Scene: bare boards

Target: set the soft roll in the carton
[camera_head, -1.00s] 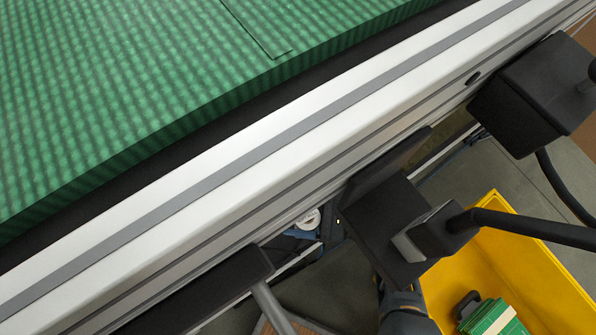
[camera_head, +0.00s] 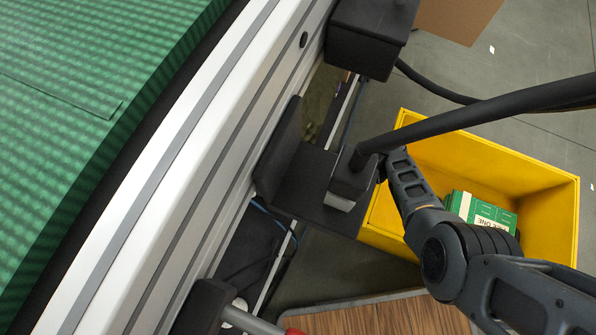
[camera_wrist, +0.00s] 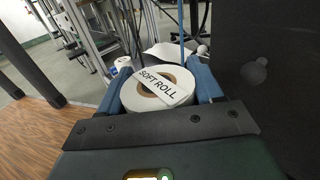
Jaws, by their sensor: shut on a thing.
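The soft roll (camera_wrist: 155,104) is a white roll with a brown core and a label reading SOFT ROLL. In the wrist view it sits between the two blue fingers of my gripper (camera_wrist: 163,80), which is shut on it. In the head view my dark arm comes in from the lower right; its gripper and the roll are hidden there behind black parts. A brown cardboard-coloured piece (camera_head: 457,16) is cut off by the head view's top edge. I cannot tell if it is the carton.
A yellow crate (camera_head: 566,215) with green boxes (camera_head: 482,212) stands on the grey floor behind my arm. A green padded bed (camera_head: 60,130) with a white rail (camera_head: 165,165) fills the left. Black brackets and a bar stick out. A wooden surface (camera_head: 385,318) lies below.

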